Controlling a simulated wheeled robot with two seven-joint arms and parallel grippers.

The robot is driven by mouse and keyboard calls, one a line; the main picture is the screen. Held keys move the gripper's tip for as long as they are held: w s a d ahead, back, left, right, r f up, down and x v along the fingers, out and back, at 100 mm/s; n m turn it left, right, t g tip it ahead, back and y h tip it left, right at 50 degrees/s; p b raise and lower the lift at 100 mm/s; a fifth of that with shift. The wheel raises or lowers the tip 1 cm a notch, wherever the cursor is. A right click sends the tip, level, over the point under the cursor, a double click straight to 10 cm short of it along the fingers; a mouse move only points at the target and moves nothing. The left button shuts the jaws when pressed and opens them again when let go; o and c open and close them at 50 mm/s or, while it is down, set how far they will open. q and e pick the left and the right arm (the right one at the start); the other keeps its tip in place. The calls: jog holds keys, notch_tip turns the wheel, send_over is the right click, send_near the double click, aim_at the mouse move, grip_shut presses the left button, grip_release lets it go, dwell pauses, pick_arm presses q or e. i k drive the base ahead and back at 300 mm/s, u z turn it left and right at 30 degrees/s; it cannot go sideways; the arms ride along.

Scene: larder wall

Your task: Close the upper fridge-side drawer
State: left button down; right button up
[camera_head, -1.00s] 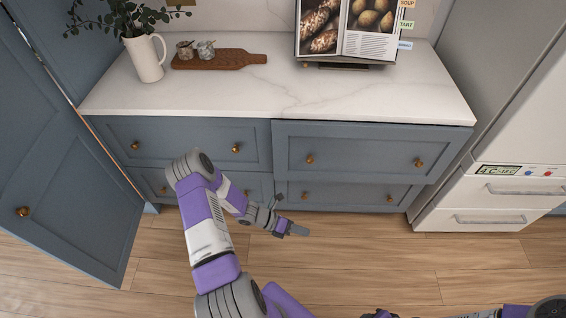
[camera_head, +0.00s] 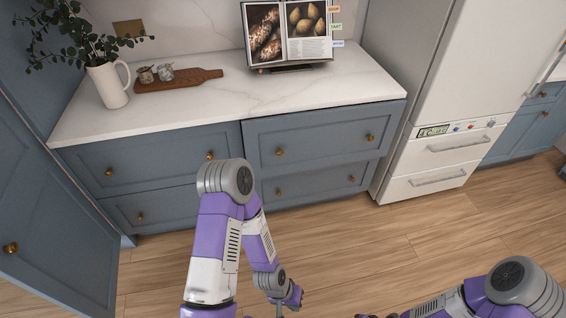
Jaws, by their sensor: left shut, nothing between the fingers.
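The upper fridge-side drawer (camera_head: 325,138) is the blue-grey upper front on the right of the base cabinet, with two brass knobs. Its front stands a little forward of the upper left drawer front, so it looks slightly open. My left gripper (camera_head: 280,308) is at the bottom edge of the view, low in front of the cabinet and well apart from the drawer. It is shut and empty, and its tips are partly cut off by the frame. My right arm shows at the bottom right, but its gripper is outside the view.
The lower right drawer (camera_head: 318,184) is below. The fridge (camera_head: 440,120) stands right of the cabinet. An open blue door (camera_head: 50,215) is at left. The white counter (camera_head: 215,105) holds a jug (camera_head: 110,85), a board (camera_head: 190,80) and a cookbook (camera_head: 290,35). Floor is clear in front.

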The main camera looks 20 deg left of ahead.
aim_at(284, 143)
jog(key=z, duration=0.4)
jog(key=i, duration=1.25)
jog(key=u, duration=0.55)
